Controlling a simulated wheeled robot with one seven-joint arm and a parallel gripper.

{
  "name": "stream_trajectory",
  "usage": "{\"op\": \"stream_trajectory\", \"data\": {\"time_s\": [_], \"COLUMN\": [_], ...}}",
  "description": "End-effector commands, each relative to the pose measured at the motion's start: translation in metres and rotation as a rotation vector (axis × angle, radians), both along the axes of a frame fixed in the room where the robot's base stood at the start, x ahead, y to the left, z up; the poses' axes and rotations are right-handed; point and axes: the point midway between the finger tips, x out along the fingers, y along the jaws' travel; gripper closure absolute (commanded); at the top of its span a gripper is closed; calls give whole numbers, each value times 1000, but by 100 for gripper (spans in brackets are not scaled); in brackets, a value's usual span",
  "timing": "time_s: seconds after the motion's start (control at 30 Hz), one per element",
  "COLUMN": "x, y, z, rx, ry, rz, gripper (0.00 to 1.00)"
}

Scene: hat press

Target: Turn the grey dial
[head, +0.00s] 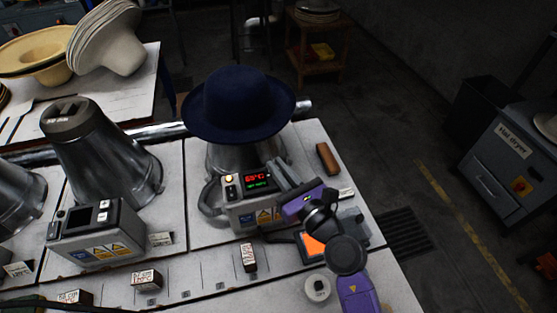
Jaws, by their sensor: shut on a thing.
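The control box (241,213) under the navy hat (238,103) has a lit display (256,181) with red and green text and a small yellow-lit button (229,178). My purple and grey gripper (276,186) reaches in from the right, its fingers against the right part of this box's sloped face. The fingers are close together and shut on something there. The grey dial is not clearly visible; the fingers cover that spot, where it appears to be held.
A second metal hat form (97,150) with its own control box (98,232) stands to the left. Small labelled blocks (248,257) lie along the bench front. A brown-handled item (327,158) lies right of the hat. Felt hat bodies (108,40) sit on a table behind.

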Motion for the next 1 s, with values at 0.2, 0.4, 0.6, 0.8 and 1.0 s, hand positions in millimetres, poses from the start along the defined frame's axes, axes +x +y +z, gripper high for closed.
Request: {"op": "stream_trajectory", "data": {"time_s": [0.2,0.4,0.6,0.8,1.0], "x": [1,1,1,1,-1], "y": [-1,-1,-1,0,-1], "z": [1,0,0,0,-1], "rx": [0,1,0,0,1], "ry": [-1,-2,-1,-1,0], "rz": [-25,-27,-26,-25,-24], "gripper": [100,100,78,68,68]}}
